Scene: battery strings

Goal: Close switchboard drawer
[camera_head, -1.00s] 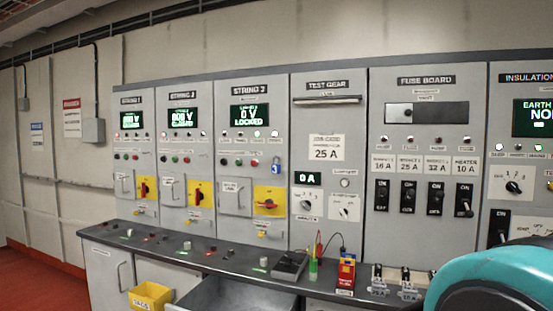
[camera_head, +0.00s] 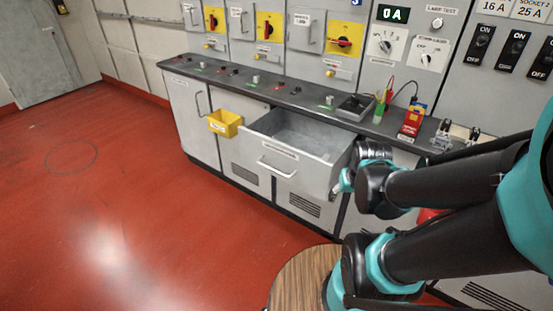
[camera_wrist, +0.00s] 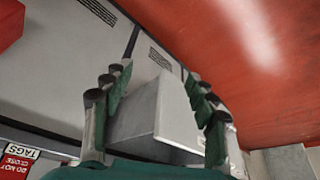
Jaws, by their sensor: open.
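The switchboard drawer is a grey metal drawer pulled out below the dark counter, with a bare rim (camera_head: 318,158) and an empty-looking inside. Its front carries a bar handle (camera_head: 276,168) and a small label. My gripper (camera_head: 346,176) is at the drawer's right end, close to the front right corner; the arm partly hides it in the head view. In the wrist view, my gripper (camera_wrist: 158,108) is open, its dark green fingers on either side of a light grey metal part (camera_wrist: 145,118), apparently the drawer's corner. I cannot tell whether it touches.
The dark counter (camera_head: 225,85) runs above the drawer, with small knobs, pens and a red device (camera_head: 413,120). A yellow bin (camera_head: 225,123) hangs left of the drawer. A round wooden top (camera_head: 300,285) stands in front. The red floor (camera_head: 130,210) at left is clear.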

